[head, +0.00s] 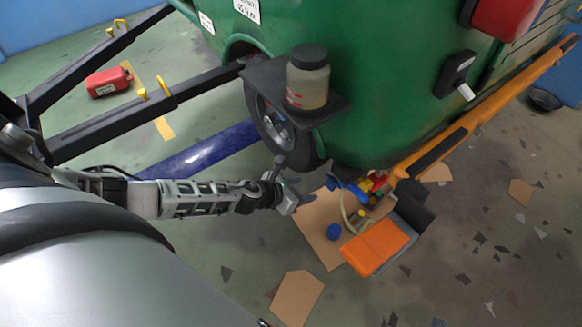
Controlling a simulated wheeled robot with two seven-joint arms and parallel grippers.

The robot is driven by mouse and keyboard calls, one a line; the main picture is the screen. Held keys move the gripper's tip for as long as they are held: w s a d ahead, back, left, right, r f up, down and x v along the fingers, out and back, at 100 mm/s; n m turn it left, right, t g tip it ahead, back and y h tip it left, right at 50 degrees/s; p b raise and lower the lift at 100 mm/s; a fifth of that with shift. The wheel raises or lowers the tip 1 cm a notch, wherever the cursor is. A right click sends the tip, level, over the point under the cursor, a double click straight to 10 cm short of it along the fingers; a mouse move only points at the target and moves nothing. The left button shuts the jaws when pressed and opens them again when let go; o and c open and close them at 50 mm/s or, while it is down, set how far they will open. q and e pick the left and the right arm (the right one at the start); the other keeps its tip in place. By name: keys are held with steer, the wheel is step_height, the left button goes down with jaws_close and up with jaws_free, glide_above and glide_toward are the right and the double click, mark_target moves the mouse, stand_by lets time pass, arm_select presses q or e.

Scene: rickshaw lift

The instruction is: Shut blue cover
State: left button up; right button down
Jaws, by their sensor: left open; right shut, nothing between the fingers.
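A blue curved piece (347,188) shows beside several small coloured items near the green vehicle's lower edge; I cannot tell whether it is the blue cover. A long dark blue panel (195,155) lies low beside the wheel, partly hidden by my arm. My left gripper (287,196) is at the end of the arm from the left, open, just left of the blue piece and above the cardboard. It looks empty and apart from the piece. My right gripper is not in view.
The green vehicle (390,60) fills the top, with a jar (308,78) on a black bracket by its wheel (272,125). An orange and grey box (378,246) and a blue ball (334,231) lie at lower right. Black shafts (110,125) stand left.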

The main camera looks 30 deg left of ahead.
arm_select(q)
steer(key=v, duration=0.4)
steer(key=shift+s+p, duration=0.1)
steer(key=shift+p, duration=0.2)
